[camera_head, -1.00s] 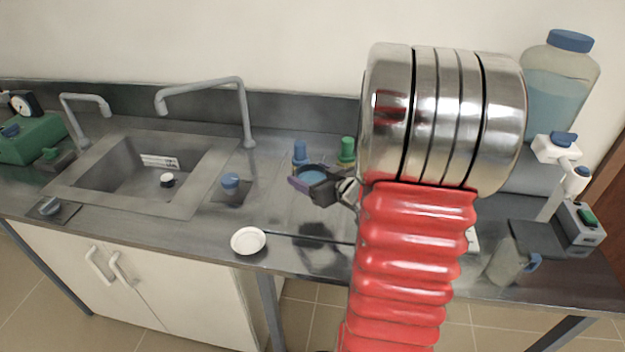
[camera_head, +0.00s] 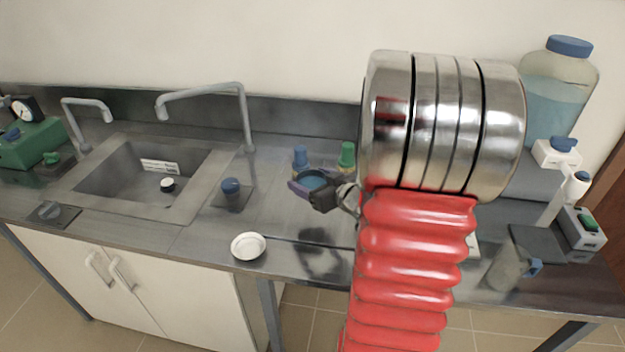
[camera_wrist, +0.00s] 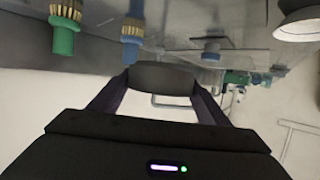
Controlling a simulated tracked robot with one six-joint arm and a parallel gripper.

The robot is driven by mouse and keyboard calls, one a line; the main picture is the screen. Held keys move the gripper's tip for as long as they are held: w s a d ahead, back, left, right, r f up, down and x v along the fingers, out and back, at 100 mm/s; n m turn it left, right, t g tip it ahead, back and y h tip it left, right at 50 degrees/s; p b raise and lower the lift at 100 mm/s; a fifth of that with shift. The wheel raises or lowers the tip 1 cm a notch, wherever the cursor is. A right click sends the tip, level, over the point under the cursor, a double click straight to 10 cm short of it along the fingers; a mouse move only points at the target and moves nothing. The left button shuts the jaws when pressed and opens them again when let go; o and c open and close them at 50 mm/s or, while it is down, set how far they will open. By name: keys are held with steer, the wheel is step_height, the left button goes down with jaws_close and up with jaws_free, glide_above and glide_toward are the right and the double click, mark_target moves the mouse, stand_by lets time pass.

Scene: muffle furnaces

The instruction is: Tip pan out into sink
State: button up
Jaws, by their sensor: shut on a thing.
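My gripper (camera_head: 308,188) is shut on a small round pan (camera_head: 313,180), its fingers on either side of the rim. The pan has blue inside; I cannot tell whether this is liquid. It is held above the counter, roughly level, right of the sink. In the wrist view the pan (camera_wrist: 163,77) shows edge-on as a dark grey band between the two fingers (camera_wrist: 160,95), its inside hidden. The steel sink (camera_head: 138,172) is set into the counter at the left, apart from the pan, with a small black-and-white object (camera_head: 167,185) in it.
A tall bent tap (camera_head: 205,92) stands behind the sink's right side. A blue-topped fitting (camera_head: 231,187) sits between sink and pan. Blue (camera_head: 300,157) and green (camera_head: 347,157) tops rise behind the pan. A white dish (camera_head: 248,247) lies at the counter's front.

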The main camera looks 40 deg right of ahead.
steer(key=shift+c, duration=1.2)
steer(key=shift+w+a, duration=0.2)
steer(key=shift+w, duration=0.05)
steer(key=w+a, duration=1.1)
steer(key=a, duration=0.3)
steer(key=w+a+f+n+y, duration=0.1)
steer(key=w+a, duration=0.2)
steer(key=a, duration=1.4)
steer(key=shift+a+y, duration=0.15)
steer(key=shift+y, duration=0.25)
steer(key=shift+s, duration=0.15)
